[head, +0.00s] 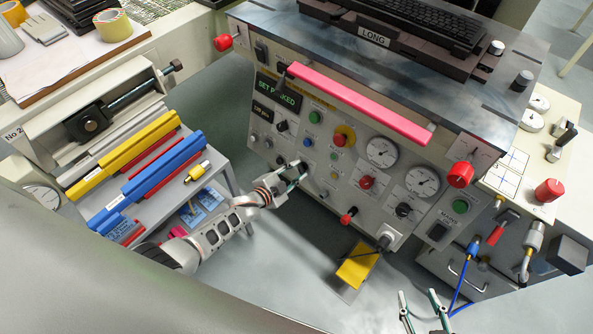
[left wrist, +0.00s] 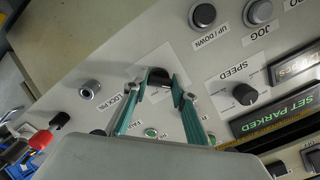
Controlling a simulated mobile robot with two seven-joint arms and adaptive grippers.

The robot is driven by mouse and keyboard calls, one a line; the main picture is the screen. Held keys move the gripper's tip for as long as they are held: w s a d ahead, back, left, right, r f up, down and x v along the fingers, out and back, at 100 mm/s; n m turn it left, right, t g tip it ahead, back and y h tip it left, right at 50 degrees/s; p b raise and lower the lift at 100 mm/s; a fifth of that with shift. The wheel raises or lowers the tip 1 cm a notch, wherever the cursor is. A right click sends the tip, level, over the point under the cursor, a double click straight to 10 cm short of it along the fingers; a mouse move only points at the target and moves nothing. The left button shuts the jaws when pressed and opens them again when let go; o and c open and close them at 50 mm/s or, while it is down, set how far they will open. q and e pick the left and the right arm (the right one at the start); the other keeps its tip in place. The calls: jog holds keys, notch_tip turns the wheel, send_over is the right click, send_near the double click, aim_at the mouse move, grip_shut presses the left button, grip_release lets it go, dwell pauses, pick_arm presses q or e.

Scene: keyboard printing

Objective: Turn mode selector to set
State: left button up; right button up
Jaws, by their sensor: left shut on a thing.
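The control panel (head: 330,130) faces me, with a display (head: 277,93) reading SET PARKED; the display also shows in the left wrist view (left wrist: 277,114). My left gripper (head: 298,168) is at the panel's lower left part. In the left wrist view my left gripper (left wrist: 163,84) has its teal fingers closed around a dark knob (left wrist: 157,77). The knob's own label is hidden, so its name and setting cannot be read. My right gripper (head: 419,294) is at the bottom of the head view, its fingers apart and empty, away from the panel.
The black SPEED knob (left wrist: 245,94), a LOCK PIN button (left wrist: 90,88) and an UP/DOWN button (left wrist: 203,15) surround the held knob. A pink bar (head: 358,103) runs along the panel top. A shelf with yellow and blue bars (head: 150,180) stands left. A yellow pedal (head: 357,266) is below.

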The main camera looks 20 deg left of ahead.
dwell(0.3)
pick_arm(q)
jog(key=o, duration=1.1)
jog(key=shift+s, duration=0.1)
jog(key=v, duration=1.2)
